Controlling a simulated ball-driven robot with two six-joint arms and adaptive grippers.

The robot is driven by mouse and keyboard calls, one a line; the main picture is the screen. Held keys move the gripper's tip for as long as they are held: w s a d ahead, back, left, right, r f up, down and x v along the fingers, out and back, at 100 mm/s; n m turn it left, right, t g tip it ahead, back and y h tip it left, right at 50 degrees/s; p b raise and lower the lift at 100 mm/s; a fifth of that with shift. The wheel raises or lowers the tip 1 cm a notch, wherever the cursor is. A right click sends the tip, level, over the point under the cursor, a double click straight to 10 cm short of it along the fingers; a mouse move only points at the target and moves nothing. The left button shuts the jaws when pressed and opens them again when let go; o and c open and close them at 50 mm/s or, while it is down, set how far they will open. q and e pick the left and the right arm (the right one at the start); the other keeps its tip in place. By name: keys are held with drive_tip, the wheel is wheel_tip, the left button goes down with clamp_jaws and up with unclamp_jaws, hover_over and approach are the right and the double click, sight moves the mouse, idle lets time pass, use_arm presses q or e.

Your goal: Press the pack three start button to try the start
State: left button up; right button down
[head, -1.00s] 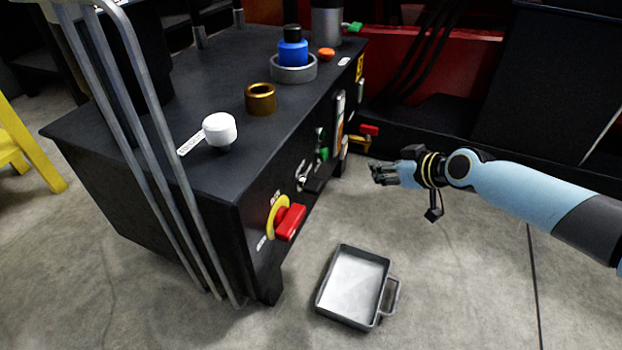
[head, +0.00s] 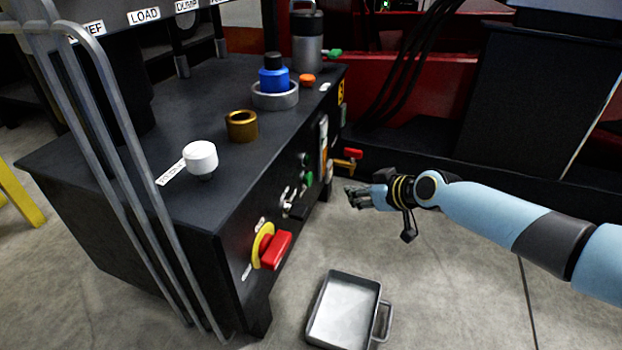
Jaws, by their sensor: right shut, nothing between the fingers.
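I cannot read which one is marked pack three start. My right gripper (head: 352,196) is shut and empty, to the right of the buttons and apart from the panel, fingers pointing left toward it. My left gripper is not in view.
A red-handled valve (head: 352,154) is behind the gripper. A metal tray (head: 343,312) lies on the floor. Grey rails (head: 130,160) stand at left.

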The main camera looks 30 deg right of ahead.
sight(309, 180)
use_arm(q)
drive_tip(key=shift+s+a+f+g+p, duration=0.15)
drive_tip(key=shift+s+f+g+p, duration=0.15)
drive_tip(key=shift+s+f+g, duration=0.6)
use_arm(e)
drive_tip(key=w+a, duration=0.4)
drive_tip(key=w, duration=0.1)
drive_tip(key=shift+a, duration=0.2)
drive_tip(key=shift+w, duration=0.1)
idle(0.5)
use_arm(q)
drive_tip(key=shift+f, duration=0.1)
use_arm(e)
drive_tip(key=shift+w+a, duration=0.25)
drive_tip(key=shift+w+a, duration=0.3)
drive_tip(key=shift+w, duration=0.05)
idle(0.7)
idle(0.3)
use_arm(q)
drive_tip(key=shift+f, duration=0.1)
use_arm(e)
drive_tip(key=shift+s+d, duration=0.55)
drive_tip(key=shift+s, duration=0.1)
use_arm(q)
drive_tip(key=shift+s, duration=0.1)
use_arm(e)
drive_tip(key=shift+s+d, duration=0.1)
